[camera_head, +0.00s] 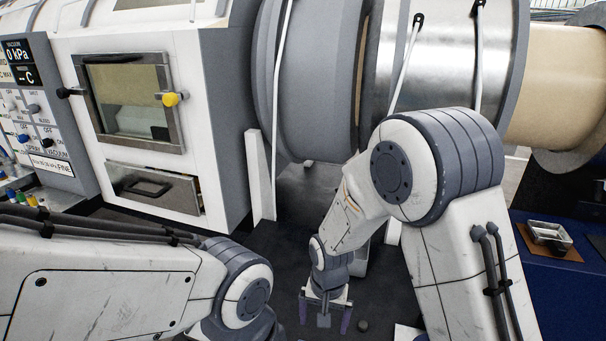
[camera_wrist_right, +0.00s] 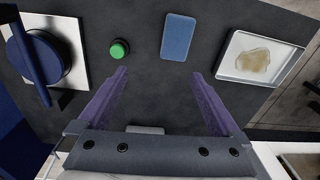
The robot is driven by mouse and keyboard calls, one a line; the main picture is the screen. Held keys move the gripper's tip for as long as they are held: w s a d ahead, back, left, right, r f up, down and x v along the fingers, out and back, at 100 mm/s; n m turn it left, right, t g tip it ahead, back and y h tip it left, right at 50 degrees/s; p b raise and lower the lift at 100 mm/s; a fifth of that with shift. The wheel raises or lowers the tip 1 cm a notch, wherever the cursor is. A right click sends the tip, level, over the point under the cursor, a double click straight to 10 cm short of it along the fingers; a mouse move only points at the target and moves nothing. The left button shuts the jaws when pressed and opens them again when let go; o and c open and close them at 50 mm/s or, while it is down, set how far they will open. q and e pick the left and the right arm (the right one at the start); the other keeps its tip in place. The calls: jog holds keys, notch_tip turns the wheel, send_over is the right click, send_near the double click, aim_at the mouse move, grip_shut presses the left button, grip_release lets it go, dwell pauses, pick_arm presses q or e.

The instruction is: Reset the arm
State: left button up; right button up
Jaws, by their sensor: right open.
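My right arm reaches in from the right and bends down at the centre of the head view. My left arm comes in at the lower left of the head view, bent at a grey joint. Its gripper is outside the picture.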

jog(key=s+d+r+n+t, duration=0.1)
jog(key=s+d+r, duration=0.35)
jog(key=d, duration=0.25)
jog(key=s+d+r+n+t, duration=0.1)
jog(key=s+d+r+n, duration=0.15)
jog(key=d+r, duration=0.35)
jog(key=s+a+r+n+g, duration=0.2)
jog(key=s+a+r+n, duration=0.2)
jog(key=s+a, duration=0.8)
jog(key=s+n, duration=0.1)
jog(key=n, duration=0.1)
jog(key=shift+s+a+r+n+g+y, duration=0.2)
jog(key=shift+s+a+n+g+y, duration=0.1)
jog(key=shift+s+a+n+y, duration=0.1)
jog(key=shift+w, duration=0.1)
